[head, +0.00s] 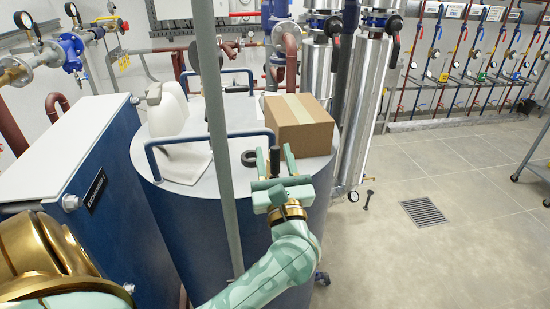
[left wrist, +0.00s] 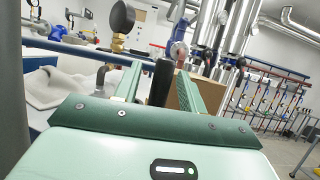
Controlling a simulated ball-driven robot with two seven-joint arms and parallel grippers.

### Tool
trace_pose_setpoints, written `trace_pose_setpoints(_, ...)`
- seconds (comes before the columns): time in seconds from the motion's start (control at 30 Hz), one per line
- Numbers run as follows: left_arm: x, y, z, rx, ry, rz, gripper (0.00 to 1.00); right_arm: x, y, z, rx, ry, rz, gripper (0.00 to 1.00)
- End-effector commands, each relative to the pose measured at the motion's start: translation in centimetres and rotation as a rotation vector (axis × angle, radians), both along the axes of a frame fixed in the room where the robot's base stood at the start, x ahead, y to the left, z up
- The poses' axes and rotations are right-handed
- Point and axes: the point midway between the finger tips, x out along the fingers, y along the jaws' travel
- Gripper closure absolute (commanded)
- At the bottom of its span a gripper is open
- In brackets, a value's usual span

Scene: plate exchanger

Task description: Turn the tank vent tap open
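The tank (head: 155,165) is a dark blue drum with a grey top and blue rails. A black upright lever, which looks like the vent tap's handle (head: 275,161), stands near its front edge. It also shows in the left wrist view as a dark upright handle (left wrist: 160,82). My left gripper (head: 276,158) is at the tank's front edge, its two pale green fingers on either side of this handle. In the left wrist view the fingers (left wrist: 158,85) are apart, with gaps beside the handle. The tap's body is hidden. My right gripper is not in view.
A cardboard box (head: 302,135) sits on the tank top just behind my left gripper. A white jug (head: 167,112), a pale cloth (head: 185,160) and a black ring (head: 249,158) are left of it. A grey vertical pole (head: 216,130) stands in front.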

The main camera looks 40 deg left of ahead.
Motion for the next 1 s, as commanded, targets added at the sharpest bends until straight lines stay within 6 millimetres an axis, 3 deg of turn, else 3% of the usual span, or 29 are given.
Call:
trace_pose_setpoints(0.27,-0.5,-0.8,-0.6,-0.002,0.004,-0.002,0.59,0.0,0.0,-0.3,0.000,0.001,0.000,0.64)
trace_pose_setpoints(0.7,-6.1,-7.2,-4.3,-0.002,0.004,-0.001,0.59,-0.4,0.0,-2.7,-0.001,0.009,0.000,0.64)
trace_pose_setpoints(1.0,-7.2,-8.5,-4.6,0.000,0.000,0.000,0.59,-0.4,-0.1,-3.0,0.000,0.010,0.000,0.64)
